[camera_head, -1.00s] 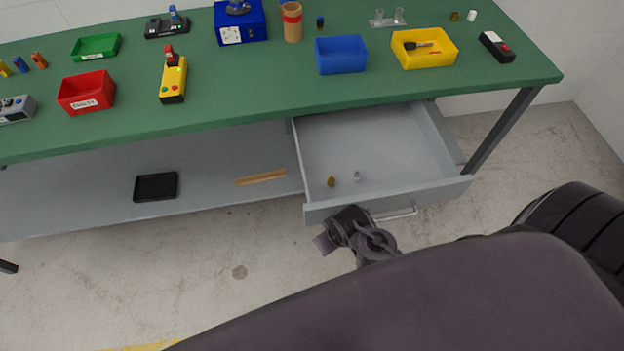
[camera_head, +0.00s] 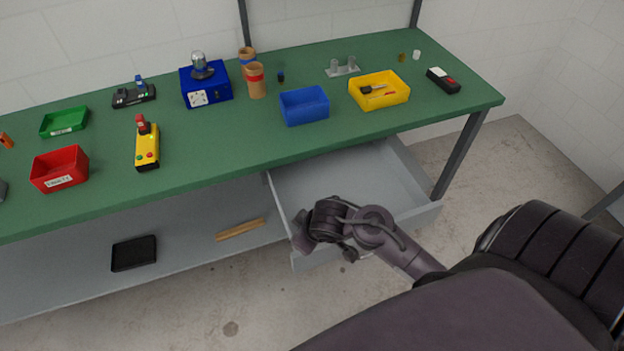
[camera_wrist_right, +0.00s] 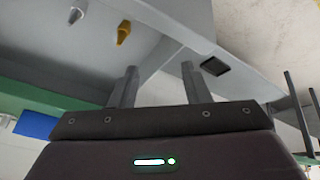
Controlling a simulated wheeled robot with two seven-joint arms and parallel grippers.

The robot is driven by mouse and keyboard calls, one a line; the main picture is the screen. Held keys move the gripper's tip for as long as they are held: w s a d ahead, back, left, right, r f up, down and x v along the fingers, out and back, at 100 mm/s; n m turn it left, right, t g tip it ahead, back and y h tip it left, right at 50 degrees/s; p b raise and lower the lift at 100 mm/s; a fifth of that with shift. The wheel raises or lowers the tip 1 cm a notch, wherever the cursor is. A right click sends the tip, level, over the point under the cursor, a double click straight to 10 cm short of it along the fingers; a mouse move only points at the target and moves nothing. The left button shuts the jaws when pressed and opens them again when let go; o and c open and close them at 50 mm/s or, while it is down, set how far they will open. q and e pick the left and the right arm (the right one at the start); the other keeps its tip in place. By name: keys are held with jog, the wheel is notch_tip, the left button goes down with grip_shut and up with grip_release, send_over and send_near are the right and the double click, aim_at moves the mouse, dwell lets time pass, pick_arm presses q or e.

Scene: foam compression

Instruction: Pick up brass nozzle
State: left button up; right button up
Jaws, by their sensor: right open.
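The brass nozzle (camera_wrist_right: 124,32) lies on the floor of the open grey drawer (camera_head: 405,180), near a silver nozzle (camera_wrist_right: 75,15). In the head view, my right arm covers the drawer's front left part, and both nozzles are hidden there. My right gripper (camera_wrist_right: 159,70) is open and empty; it shows in the head view (camera_head: 302,232) at the drawer's front left corner. In the wrist view, the brass nozzle is beyond and left of the fingertips, apart from them, with a drawer wall between. My left gripper is not in view.
The green bench top (camera_head: 230,130) overhangs the drawer's back. It carries a blue bin (camera_head: 304,106), a yellow bin (camera_head: 379,90), a red bin (camera_head: 60,168) and a yellow control box (camera_head: 147,150). The lower shelf (camera_head: 185,250) holds a black tray (camera_head: 134,253) and a wooden strip (camera_head: 240,229).

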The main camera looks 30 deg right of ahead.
jog(key=w+d+f+g+y, duration=0.1)
jog(key=w+d+f+y, duration=0.15)
jog(key=d, duration=0.55)
jog(key=shift+n+h, duration=0.3)
jog(key=shift+h, duration=0.05)
jog(key=x, duration=0.7)
jog(key=shift+a+f, duration=0.25)
jog(key=shift+a, duration=0.05)
grip_shut()
